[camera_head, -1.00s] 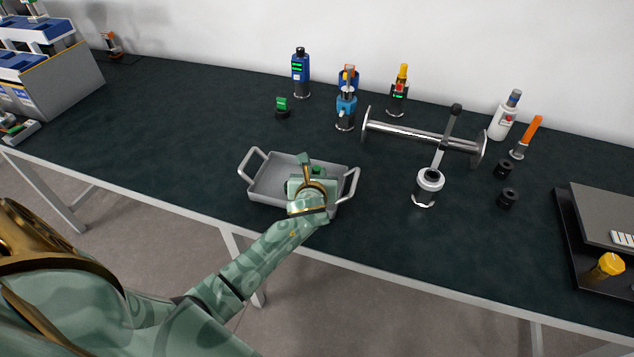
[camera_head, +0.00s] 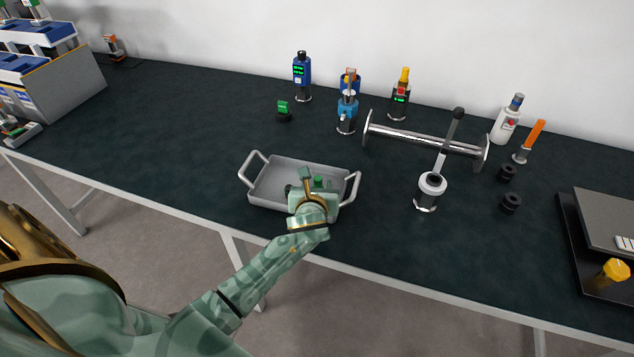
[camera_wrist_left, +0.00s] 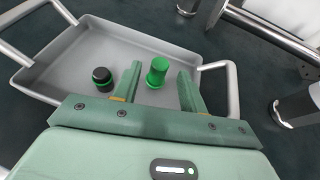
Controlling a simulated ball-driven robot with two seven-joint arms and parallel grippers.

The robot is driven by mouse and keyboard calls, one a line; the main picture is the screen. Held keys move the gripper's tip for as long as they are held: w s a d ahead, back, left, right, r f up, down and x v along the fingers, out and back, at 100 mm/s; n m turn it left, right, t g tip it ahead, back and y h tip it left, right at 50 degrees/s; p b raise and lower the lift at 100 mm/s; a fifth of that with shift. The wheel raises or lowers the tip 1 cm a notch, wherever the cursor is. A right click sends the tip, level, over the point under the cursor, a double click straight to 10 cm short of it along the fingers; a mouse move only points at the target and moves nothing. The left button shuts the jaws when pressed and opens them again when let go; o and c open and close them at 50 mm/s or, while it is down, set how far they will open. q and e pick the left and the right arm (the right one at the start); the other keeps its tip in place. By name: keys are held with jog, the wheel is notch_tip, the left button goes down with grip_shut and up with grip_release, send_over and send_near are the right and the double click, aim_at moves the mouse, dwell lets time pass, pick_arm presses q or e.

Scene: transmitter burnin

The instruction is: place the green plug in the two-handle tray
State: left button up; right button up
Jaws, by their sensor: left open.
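The green plug (camera_head: 318,181) stands inside the grey two-handle tray (camera_head: 270,167), towards its right side. In the left wrist view the plug (camera_wrist_left: 158,72) is upright on the tray floor (camera_wrist_left: 95,45), between and just beyond my spread fingers. My left gripper (camera_head: 314,180) is open over the near right part of the tray. A black cap-like piece with a green band (camera_wrist_left: 102,77) stands in the tray to the left of the plug, apart from it. My right gripper is not in view.
A green-topped black piece (camera_head: 283,110) stands behind the tray. Blue devices (camera_head: 302,77), a metal bar stand (camera_head: 420,138) and a white-collared lever piece (camera_head: 431,186) stand behind and right. The table left of the tray is clear.

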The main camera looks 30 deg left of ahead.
pick_arm(q)
jog(key=p+v, duration=0.3)
jog(key=v, duration=0.7)
jog(key=shift+s, duration=0.2)
